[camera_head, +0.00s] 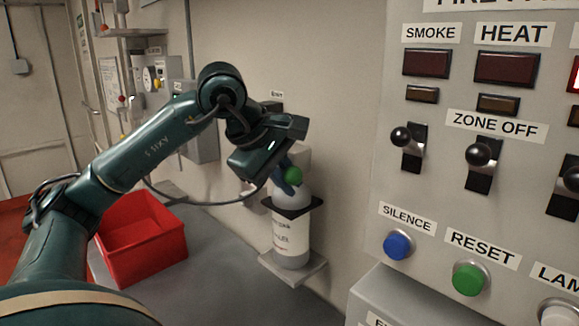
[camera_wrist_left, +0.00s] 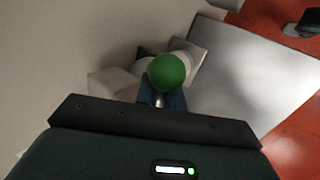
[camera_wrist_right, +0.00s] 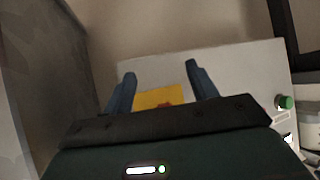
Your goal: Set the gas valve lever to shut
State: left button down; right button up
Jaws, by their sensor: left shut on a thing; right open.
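The gas bottle (camera_head: 291,240) is a pale cylinder with a printed label, upright on a small wall shelf. A green ball knob (camera_head: 293,175) shows above the bottle's top; it also shows in the left wrist view (camera_wrist_left: 167,72). My left gripper (camera_head: 287,184) is at the knob, its blue fingers shut on the lever just below the ball. The lever's stem and the valve body are mostly hidden by the fingers and my gripper, so I cannot tell the lever's setting. My right gripper (camera_wrist_right: 160,76) is open and empty in the right wrist view.
A grey alarm panel (camera_head: 440,190) with black-knobbed switches and push buttons stands at the right. A red bin (camera_head: 150,245) sits at the left below my arm. In the right wrist view, a white panel with a yellow patch (camera_wrist_right: 158,97) lies beyond the right fingers.

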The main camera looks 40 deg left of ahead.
pick_arm(q)
jog(key=shift+d+y, duration=0.1)
jog(key=shift+y, duration=0.2)
jog(key=shift+f, duration=0.25)
jog(key=c, duration=1.7)
grip_release()
jog(key=shift+o, duration=0.9)
jog(key=shift+d, duration=0.15)
